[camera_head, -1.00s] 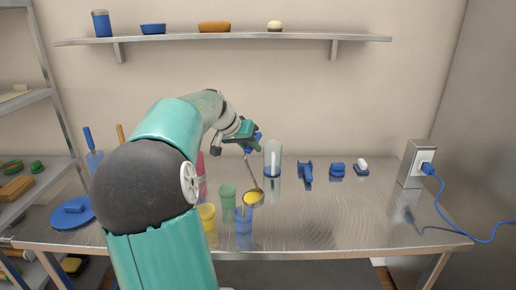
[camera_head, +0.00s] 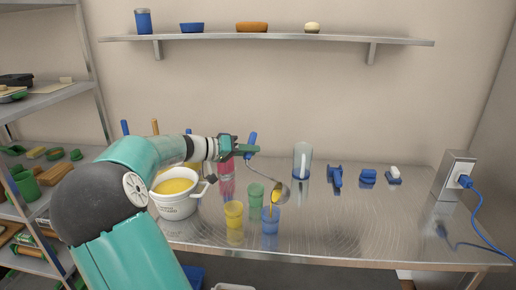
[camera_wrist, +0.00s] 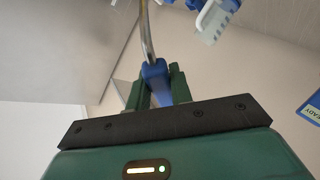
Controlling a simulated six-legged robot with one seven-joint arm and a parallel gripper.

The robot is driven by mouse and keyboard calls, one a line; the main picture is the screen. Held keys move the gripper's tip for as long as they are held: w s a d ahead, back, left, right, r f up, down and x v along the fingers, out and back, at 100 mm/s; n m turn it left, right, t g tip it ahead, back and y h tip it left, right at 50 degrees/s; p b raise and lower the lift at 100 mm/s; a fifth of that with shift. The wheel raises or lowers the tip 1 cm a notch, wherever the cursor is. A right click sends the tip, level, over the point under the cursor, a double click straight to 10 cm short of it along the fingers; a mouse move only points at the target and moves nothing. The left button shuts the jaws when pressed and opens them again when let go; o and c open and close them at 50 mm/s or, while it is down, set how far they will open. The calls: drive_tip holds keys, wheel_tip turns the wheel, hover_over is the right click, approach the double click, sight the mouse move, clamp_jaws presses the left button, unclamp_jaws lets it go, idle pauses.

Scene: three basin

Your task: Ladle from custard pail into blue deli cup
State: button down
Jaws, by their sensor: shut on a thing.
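My gripper (camera_head: 245,150) is shut on the blue handle of the ladle (camera_head: 284,191). In the wrist view, the gripper (camera_wrist: 160,88) has its green fingers on either side of the blue handle (camera_wrist: 156,72). The ladle's metal bowl is tilted on its side above the blue deli cup (camera_head: 270,229), and yellow custard (camera_head: 271,210) runs down from it toward the cup's mouth. How much is inside the cup I cannot tell. The white custard pail (camera_head: 177,207), holding yellow custard, stands at the left, partly behind my arm.
A green cup (camera_head: 255,196) and a yellow cup (camera_head: 234,222) stand close beside the blue cup. A red container (camera_head: 226,185) is behind. A clear cylinder (camera_head: 302,160) and blue tools (camera_head: 335,178) stand to the right. The table's front right is clear.

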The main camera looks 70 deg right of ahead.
drive_tip(key=w+a+f+n+g+h, duration=0.1)
drive_tip(key=w+a+f+g+h, duration=0.1)
drive_tip(key=w+f+g+h, duration=0.2)
drive_tip(key=shift+w+a+f+n, duration=0.4)
drive_tip(key=shift+w+f, duration=0.1)
drive_tip(key=shift+w, duration=0.3)
idle(0.3)
